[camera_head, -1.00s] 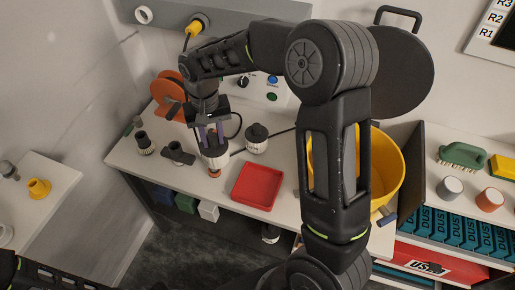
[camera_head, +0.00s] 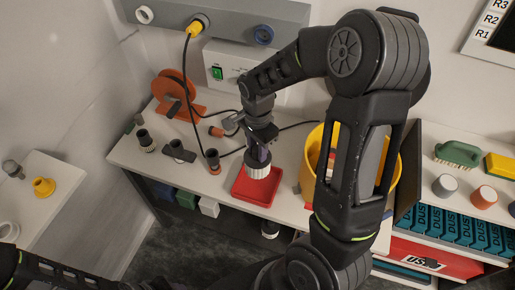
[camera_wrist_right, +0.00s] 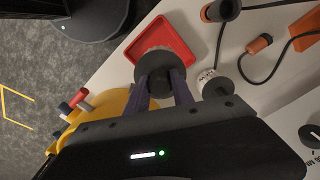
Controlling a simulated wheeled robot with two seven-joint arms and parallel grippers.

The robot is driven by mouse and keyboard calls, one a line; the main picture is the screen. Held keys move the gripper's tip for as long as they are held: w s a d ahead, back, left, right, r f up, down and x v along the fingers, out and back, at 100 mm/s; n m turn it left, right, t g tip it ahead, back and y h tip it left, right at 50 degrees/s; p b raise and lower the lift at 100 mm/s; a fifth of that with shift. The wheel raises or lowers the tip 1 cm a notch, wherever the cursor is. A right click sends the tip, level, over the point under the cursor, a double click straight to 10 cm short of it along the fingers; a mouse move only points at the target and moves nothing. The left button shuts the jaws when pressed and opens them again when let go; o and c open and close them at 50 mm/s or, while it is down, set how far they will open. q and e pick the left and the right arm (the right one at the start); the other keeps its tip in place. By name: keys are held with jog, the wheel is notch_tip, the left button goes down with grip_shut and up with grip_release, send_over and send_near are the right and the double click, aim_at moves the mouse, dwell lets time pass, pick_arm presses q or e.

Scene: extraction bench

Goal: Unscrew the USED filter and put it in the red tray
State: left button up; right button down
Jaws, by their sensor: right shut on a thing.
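My right gripper (camera_head: 259,153) is shut on a white, ribbed filter (camera_head: 258,169), held upright over the back part of the red tray (camera_head: 242,197). In the right wrist view, the purple-grey fingers (camera_wrist_right: 163,84) grip the filter's dark round end (camera_wrist_right: 157,62), which overlaps the edge of the red tray (camera_wrist_right: 172,36). No USED marking can be read on it. Another white and black filter (camera_wrist_right: 208,80) shows in the right wrist view and is hidden in the head view. My left gripper is out of view.
A yellow bucket (camera_head: 312,165) stands right of the tray, behind my right arm. Dark fittings (camera_head: 146,141) and a black stand (camera_head: 179,152) are on the bench at left, near an orange reel (camera_head: 172,90). A black cable with an orange-ended plug (camera_head: 216,132) crosses the bench.

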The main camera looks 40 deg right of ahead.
aim_at(257, 163)
jog(key=shift+f+b, duration=2.45)
jog(key=shift+f, duration=1.05)
jog(key=shift+f+b, duration=0.35)
jog(key=c, duration=1)
grip_release()
notch_tip(257, 163, up, 8)
jog(key=shift+f+b, duration=0.1)
jog(key=shift+b, duration=0.25)
